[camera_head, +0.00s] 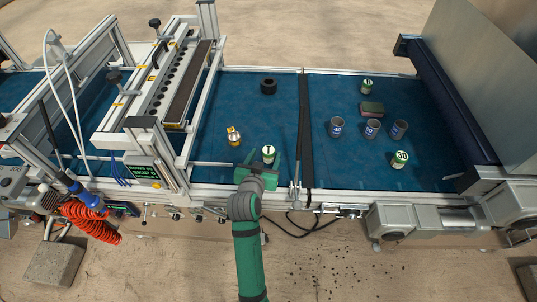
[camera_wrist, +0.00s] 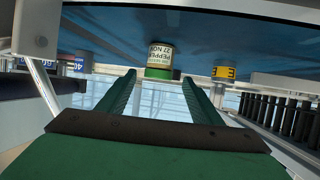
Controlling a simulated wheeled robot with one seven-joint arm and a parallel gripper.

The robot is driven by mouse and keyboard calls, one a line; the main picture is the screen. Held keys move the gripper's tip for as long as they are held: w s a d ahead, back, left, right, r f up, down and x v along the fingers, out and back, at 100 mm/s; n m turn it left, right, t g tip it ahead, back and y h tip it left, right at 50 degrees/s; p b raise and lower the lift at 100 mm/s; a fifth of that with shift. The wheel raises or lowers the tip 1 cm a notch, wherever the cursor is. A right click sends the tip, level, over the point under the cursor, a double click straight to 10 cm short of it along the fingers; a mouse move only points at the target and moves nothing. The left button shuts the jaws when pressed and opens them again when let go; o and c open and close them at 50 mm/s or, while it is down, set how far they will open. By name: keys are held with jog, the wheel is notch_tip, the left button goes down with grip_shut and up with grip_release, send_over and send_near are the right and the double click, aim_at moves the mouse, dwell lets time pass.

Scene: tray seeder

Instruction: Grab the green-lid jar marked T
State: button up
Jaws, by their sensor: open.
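The jar marked T (camera_head: 268,154) stands on the blue belt, showing a white T on its green lid. In the wrist view a jar with a green end and a pale printed label (camera_wrist: 160,56) appears upside down, beyond and between the fingertips; it looks like the same jar. My gripper (camera_head: 259,170) is at the belt's near edge, just in front of the T jar. In the wrist view my gripper (camera_wrist: 159,80) has its two green fingers wide apart with nothing between them. The jar's lid face is hidden there.
A yellow-banded jar (camera_head: 234,137) stands left of the T jar. A dark ring (camera_head: 268,87) lies farther back.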

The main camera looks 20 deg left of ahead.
aim_at(267, 153)
jog(key=shift+x, duration=2.35)
jog(key=shift+s+d+f, duration=0.1)
jog(key=shift+d+f, duration=0.05)
jog(key=c, duration=1.2)
jog(key=shift+o, duration=0.2)
